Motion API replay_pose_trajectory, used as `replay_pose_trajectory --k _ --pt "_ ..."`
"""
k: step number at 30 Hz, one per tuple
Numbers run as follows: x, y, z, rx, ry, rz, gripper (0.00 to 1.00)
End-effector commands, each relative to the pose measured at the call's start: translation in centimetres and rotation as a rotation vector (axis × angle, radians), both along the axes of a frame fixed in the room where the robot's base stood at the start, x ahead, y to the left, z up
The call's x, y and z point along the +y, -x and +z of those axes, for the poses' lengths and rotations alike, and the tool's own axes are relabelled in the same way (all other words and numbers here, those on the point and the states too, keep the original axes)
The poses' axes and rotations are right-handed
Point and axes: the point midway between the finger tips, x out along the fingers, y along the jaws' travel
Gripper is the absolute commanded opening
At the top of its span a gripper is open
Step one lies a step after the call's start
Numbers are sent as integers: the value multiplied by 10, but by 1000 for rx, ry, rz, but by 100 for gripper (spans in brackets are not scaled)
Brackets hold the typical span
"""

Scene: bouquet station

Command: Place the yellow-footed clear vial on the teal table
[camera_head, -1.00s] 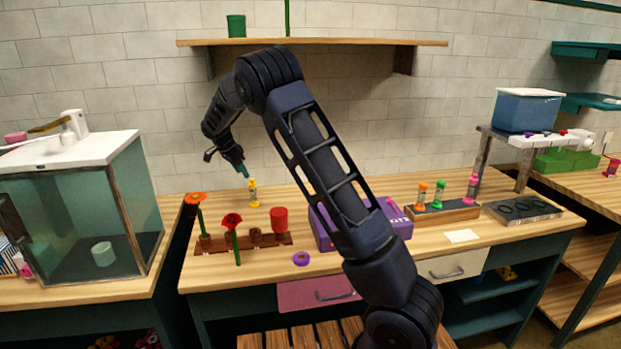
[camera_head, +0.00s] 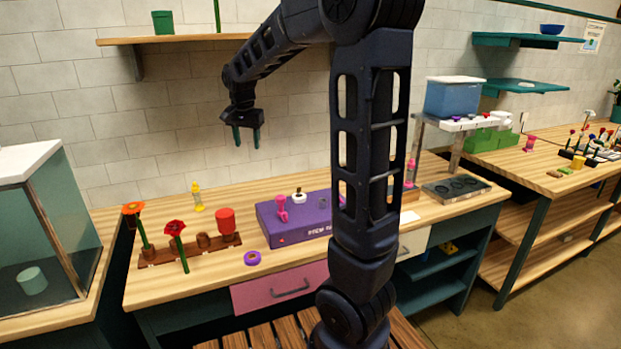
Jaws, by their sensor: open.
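A small yellow vial-like piece (camera_head: 197,197) with a yellow foot stands upright at the back left of the wooden-topped table with a teal frame (camera_head: 150,297). It is too small to tell clearly whether its middle is clear. My gripper (camera_head: 247,137) is open and empty, with its two teal fingertips pointing down. In the picture it is above and to the right of the yellow piece, apart from it.
A brown rack (camera_head: 165,258) with red and orange flowers and a red cup (camera_head: 226,220) stands in front of the yellow piece. A purple box (camera_head: 290,222) and a purple ring (camera_head: 252,258) are to the right. My arm hides part of the table's right side.

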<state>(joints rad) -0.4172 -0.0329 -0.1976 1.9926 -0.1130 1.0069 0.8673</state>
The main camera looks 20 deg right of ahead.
Motion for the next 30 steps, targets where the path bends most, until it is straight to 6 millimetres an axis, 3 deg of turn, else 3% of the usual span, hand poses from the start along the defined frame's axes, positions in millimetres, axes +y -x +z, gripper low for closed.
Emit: replay_pose_trajectory --k 6,14,24,30 --pt "-39 67 18 -37 -16 125 49" --pt "-70 147 23 -88 -3 280 49" --pt "-92 245 4 -159 67 473 49" --pt "-96 282 -12 -181 113 552 49"
